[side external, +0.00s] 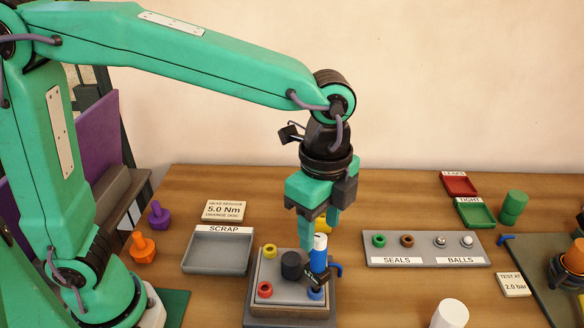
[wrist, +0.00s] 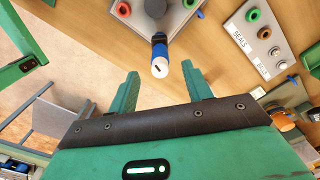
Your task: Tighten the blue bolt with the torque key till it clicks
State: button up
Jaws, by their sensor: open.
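The torque key (side external: 318,258), with a blue body, white cap and dark lower end, stands upright over the front right corner of the grey block (side external: 270,298). The blue bolt (side external: 315,293) shows at the key's foot; whether the key is seated on it is hard to tell. My gripper (side external: 319,236) points down at the key's top, its fingers apart and empty. In the wrist view the key's white cap (wrist: 160,68) appears in the gap between my open fingertips (wrist: 161,74); contact is not visible.
A yellow ring-topped bolt (side external: 270,251), a red one (side external: 265,289) and a black cylinder (side external: 291,265) sit on the block. The scrap tray (side external: 217,267) is left. The seals and balls rack (side external: 425,261) is right. A white cylinder (side external: 450,314) stands front right.

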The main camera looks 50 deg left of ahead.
aim_at(319, 253)
jog(key=shift+r, duration=0.3)
jog(key=shift+n, duration=0.3)
jog(key=n, duration=1)
jog(key=shift+r, duration=0.15)
jog(key=n, duration=0.5)
jog(key=shift+r, duration=0.1)
jog(key=n, duration=0.5)
jog(key=shift+r, duration=0.1)
jog(key=shift+f, duration=3.95)
